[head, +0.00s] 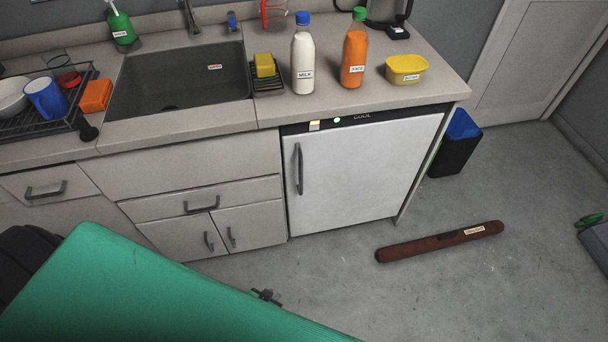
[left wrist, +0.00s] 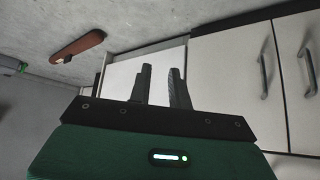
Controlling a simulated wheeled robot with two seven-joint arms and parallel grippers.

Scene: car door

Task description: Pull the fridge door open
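The fridge (head: 355,170) stands under the counter with its white door shut flush in the frame. A dark vertical handle (head: 299,168) is on the door's left side. My left gripper (head: 266,295) is low in the head view, below and left of the door and apart from the handle. In the left wrist view its two dark fingers (left wrist: 161,68) are apart with nothing between them. The white fridge door (left wrist: 119,78) shows behind them there; I cannot make out its handle in that view. My right gripper is not in view.
Drawers and cabinets with dark handles (head: 201,205) adjoin the fridge's left side. A brown roll (head: 440,242) lies on the floor in front, to the right. A blue-lidded bin (head: 455,145) stands right of the fridge. Milk (head: 303,60) and juice bottles (head: 354,55) stand on the counter above.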

